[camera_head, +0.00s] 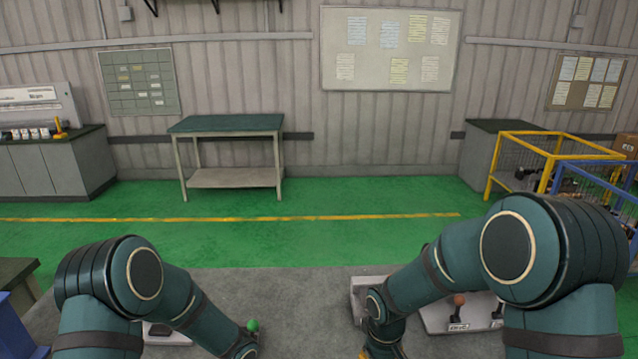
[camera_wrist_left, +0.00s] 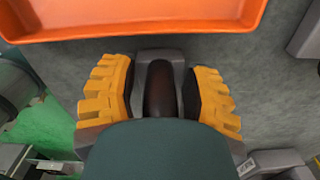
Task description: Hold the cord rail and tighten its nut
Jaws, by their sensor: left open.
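My left gripper (camera_wrist_left: 158,95) shows in the left wrist view with its two yellow ribbed fingers apart. Between them lies a dark brown rounded piece (camera_wrist_left: 160,90) with grey parts beside it. I cannot tell whether this is the cord rail or whether the fingers touch it. A dark green rounded shape covers the lower middle of that view. In the head view my left gripper is out of sight. Only a yellow sliver at the bottom edge, below my right forearm, may be my right gripper (camera_head: 366,355). No nut can be made out.
An orange tray (camera_wrist_left: 140,36) lies just beyond the left fingers. On the grey bench top (camera_head: 300,290) stand a green knob (camera_head: 252,326), a pale fixture (camera_head: 358,298) and a brown-knobbed lever (camera_head: 459,301). A green-topped table (camera_head: 227,124) and yellow-framed cage (camera_head: 548,150) stand farther off.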

